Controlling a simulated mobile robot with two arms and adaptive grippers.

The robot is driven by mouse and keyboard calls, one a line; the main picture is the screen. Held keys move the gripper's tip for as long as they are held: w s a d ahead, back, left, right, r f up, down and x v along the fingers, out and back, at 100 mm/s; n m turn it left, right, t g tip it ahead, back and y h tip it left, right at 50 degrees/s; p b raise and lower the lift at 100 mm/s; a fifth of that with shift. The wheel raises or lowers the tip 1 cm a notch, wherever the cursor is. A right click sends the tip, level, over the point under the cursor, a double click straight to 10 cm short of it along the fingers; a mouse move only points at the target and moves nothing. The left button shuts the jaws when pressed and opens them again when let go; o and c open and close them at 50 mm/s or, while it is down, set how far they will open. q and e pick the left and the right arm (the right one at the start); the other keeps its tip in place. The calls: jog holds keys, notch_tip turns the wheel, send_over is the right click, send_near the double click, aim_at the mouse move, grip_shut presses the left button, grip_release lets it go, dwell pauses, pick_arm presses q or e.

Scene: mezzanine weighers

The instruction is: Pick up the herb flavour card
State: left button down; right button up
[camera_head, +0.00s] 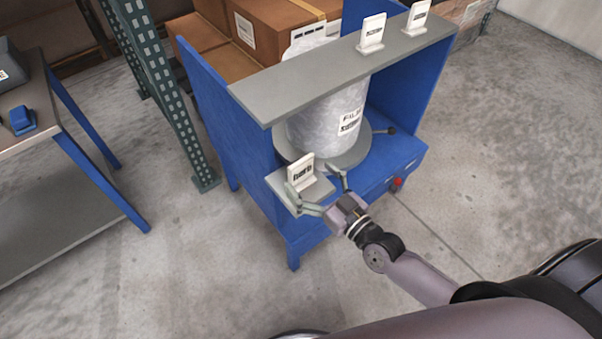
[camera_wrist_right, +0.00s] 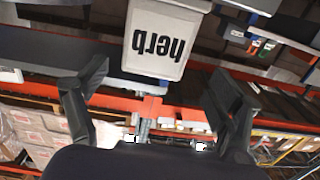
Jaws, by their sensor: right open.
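The herb flavour card (camera_head: 301,170) is a small white upright card with dark lettering. It stands on a small grey side ledge (camera_head: 318,190) at the front left of the blue station. In the right wrist view, the card (camera_wrist_right: 155,42) fills the top middle and its word "herb" reads upside down. My right gripper (camera_head: 317,187) is open at the ledge, its fingers spread either side of the card's line. In the wrist view, the fingers (camera_wrist_right: 160,88) are apart with the card beyond them, and nothing is held. My left gripper is not seen.
Two similar white cards (camera_head: 372,33) (camera_head: 417,17) stand on the grey top shelf (camera_head: 300,85). A wrapped film roll (camera_head: 327,118) sits below that shelf, close behind the ledge. A green rack post (camera_head: 165,90) and a workbench (camera_head: 50,225) are left. Floor in front is clear.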

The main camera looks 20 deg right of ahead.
aim_at(303, 168)
jog(key=x, duration=0.5)
jog(key=shift+w+d+f, duration=0.1)
jog(key=shift+d+f, duration=0.1)
jog(key=shift+d, duration=0.1)
jog(key=shift+c, duration=0.3)
jog(key=c, duration=1.2)
